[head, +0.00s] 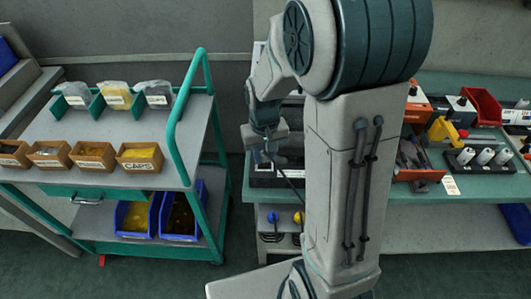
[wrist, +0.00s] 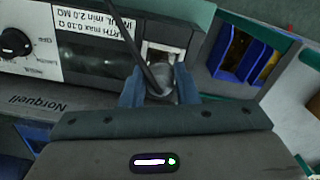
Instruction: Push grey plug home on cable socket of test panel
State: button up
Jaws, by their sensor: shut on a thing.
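In the wrist view my gripper (wrist: 159,80) has its two blue fingers closed on the grey plug (wrist: 162,90). A dark cable runs from the plug up past the socket. The cable socket (wrist: 161,52), a pale square frame, is in the test panel (wrist: 95,62) just beyond the plug. The plug's front is partly hidden, so I cannot tell how far it sits in the socket. The panel has a black knob, a dark window and a white label. In the head view my gripper (head: 266,150) is low beside my arm, which hides most of the panel.
A trolley (head: 188,130) with a green handle stands on the left, carrying several bins and bags. Blue bins (head: 137,220) sit on its lower shelf. The green bench (head: 450,195) on the right holds tools, a red bin (head: 482,105) and grey cylinders.

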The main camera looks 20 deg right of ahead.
jog(key=shift+f+b, duration=0.75)
jog(key=shift+f, duration=0.1)
dwell(1.6)
jog(key=o, duration=1.1)
jog(key=shift+o, duration=0.3)
jog(key=shift+a+r+p, duration=0.15)
jog(key=shift+r+p, duration=2.8)
jog(key=shift+r, duration=0.85)
grip_shut()
